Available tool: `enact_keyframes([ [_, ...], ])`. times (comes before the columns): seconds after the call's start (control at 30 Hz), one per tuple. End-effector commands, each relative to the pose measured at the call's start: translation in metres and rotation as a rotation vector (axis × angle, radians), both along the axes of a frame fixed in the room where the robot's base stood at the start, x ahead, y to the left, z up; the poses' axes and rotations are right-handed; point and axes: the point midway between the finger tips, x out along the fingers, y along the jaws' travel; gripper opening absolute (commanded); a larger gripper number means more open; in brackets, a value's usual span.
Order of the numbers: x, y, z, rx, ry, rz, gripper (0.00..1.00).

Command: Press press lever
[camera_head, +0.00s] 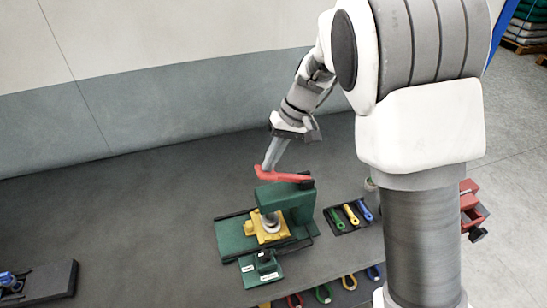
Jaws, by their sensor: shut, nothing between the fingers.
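The press (271,197) is a green machine on a green base, standing on the dark bench. Its red lever (284,175) runs along the top, from a dark pivot at the right to a free end at the left. My gripper (266,167) is shut and empty, pointing down at the left end of the lever. Its tips are at or very close to the lever; I cannot tell whether they touch. A yellow block (267,228) with a round metal part sits under the press head.
A small green labelled block (261,269) stands in front of the press. A dark tray (345,219) with coloured tools lies to the right. A red vise-like object (472,205) is at the far right. A dark flat box (50,281) lies at lower left. The bench left of the press is clear.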

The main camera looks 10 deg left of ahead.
Motion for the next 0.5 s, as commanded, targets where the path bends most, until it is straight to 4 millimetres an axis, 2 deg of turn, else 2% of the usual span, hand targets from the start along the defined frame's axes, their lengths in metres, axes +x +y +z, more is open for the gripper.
enact_keyframes([
  [0.23, -0.008, 0.015, -0.018, -0.144, -0.069, 0.008, 0.00],
  [0.5, -0.012, 0.024, -0.039, -0.278, -0.132, 0.002, 0.00],
])
